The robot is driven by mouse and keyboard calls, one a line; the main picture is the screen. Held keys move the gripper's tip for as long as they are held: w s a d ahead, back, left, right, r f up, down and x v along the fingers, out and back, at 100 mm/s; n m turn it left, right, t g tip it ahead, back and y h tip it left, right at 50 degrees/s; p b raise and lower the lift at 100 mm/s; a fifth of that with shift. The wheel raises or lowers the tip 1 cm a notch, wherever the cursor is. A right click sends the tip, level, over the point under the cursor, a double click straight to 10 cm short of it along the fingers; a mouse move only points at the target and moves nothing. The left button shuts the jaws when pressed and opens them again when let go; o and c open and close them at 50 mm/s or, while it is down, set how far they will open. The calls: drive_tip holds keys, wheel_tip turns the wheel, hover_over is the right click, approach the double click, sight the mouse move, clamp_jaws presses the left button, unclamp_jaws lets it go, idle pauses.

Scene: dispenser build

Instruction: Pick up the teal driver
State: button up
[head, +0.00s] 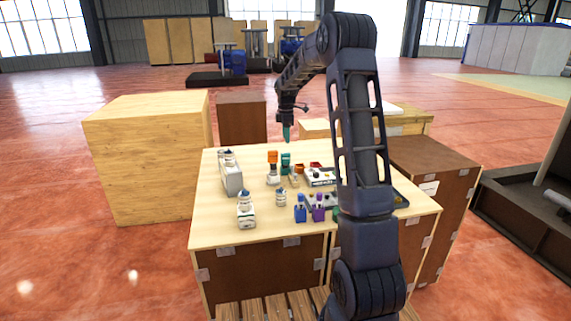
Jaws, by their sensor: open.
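The teal driver (286,161) stands on the light wooden table, just right of an orange driver (272,157). It looks small, and its lower part is partly hidden by things around it. My gripper (287,138) points down above the table, almost straight above the teal driver in the picture, with a visible gap between them. My gripper is open. Its end shows a narrow teal tip, and the separate fingers are too small to make out.
The table (215,222) also holds a white bottle (246,214), a blue holder (300,210), a purple holder (318,208) and a grey-white box (232,178) at left. Red and white parts lie right of the drivers. My arm hides the table's right side. The front left is clear.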

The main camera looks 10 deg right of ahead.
sight(285, 164)
drive_tip(key=shift+w+f, duration=0.6)
drive_tip(key=shift+f, duration=0.25)
wheel_tip(285, 164, down, 10)
drive_tip(key=shift+s+f, duration=0.15)
clamp_jaws()
